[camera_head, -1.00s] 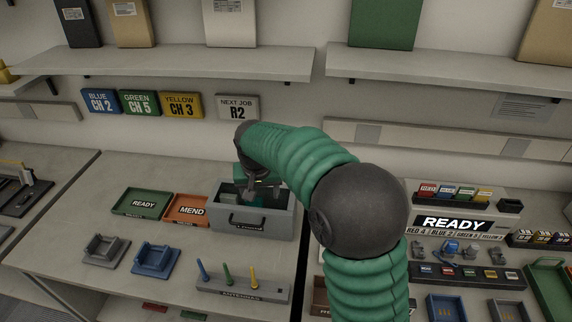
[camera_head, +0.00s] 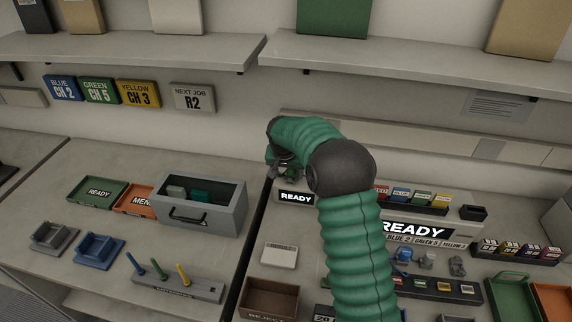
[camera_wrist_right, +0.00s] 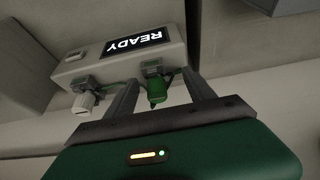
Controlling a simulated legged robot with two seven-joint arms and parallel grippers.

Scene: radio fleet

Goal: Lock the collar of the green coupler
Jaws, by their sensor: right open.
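The green coupler (camera_wrist_right: 157,86) sticks out of the face of a pale box with a lit READY display (camera_wrist_right: 138,44) in the right wrist view. My right gripper (camera_wrist_right: 160,95) is open, with one finger on either side of the green coupler in the picture. I cannot tell whether a finger touches it. A white coupler or knob (camera_wrist_right: 84,102) sits on the same box, left of my left-hand finger. In the head view my right gripper (camera_head: 285,172) is just above the small READY box (camera_head: 296,198), and my arm hides the coupler. My left gripper is not in view.
A grey open box (camera_head: 217,212) with a black handle stands left of my arm. An antenna rack (camera_head: 190,289) with blue, green and yellow rods is in front of it. Shelves (camera_head: 420,75) run above. A larger READY display (camera_head: 415,229) and small parts crowd the right.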

